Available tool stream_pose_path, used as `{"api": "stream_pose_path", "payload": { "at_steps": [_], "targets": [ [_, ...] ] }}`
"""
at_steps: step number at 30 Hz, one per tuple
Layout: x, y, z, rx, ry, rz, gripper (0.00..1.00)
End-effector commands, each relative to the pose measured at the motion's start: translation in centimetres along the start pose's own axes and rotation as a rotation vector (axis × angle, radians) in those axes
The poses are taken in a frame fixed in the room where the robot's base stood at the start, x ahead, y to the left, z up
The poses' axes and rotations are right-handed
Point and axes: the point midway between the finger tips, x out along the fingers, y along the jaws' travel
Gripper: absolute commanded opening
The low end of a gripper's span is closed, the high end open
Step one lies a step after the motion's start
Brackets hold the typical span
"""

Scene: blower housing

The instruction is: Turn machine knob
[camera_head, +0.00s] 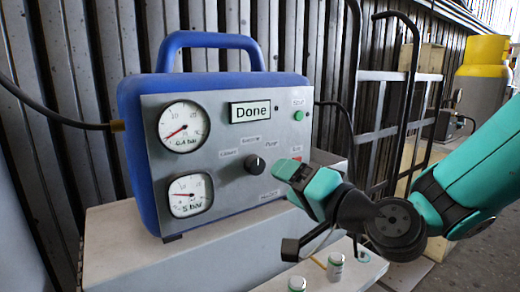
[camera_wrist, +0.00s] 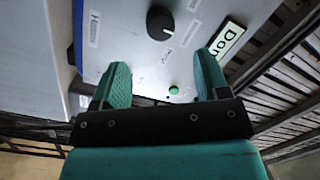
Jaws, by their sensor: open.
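The machine is a blue case with a grey front panel (camera_head: 230,190). Its black round knob (camera_head: 255,165) sits low in the middle of the panel, ringed by small labels. The knob also shows at the top of the wrist view (camera_wrist: 160,22). My gripper (camera_head: 293,180) is in front of the panel, to the right of the knob and slightly lower. In the wrist view its two teal fingers (camera_wrist: 160,72) are spread with nothing between them. The knob lies beyond the fingertips, apart from them. A display (camera_head: 250,111) above the knob reads "Done".
A hand truck (camera_head: 400,90) is behind, right.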

Motion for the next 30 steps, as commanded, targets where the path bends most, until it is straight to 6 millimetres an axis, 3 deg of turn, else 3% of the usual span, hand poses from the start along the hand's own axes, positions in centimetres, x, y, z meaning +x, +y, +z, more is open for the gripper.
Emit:
{"api": "stream_pose_path", "payload": {
  "at_steps": [6,12,18,27,28,30],
  "targets": [
    [4.5,-0.6,-0.4,0.0,-0.003,0.002,0.68],
    [7.3,-0.4,-0.3,-0.001,-0.001,0.001,0.68],
    [8.5,-0.1,-0.1,0.0,-0.001,0.0,0.68],
    [8.7,0.1,0.0,0.0,0.0,0.0,0.68],
    [8.7,0.1,0.0,0.0,0.0,0.0,0.66],
    [8.7,0.1,0.0,0.0,0.0,0.0,0.5]
  ]
}}
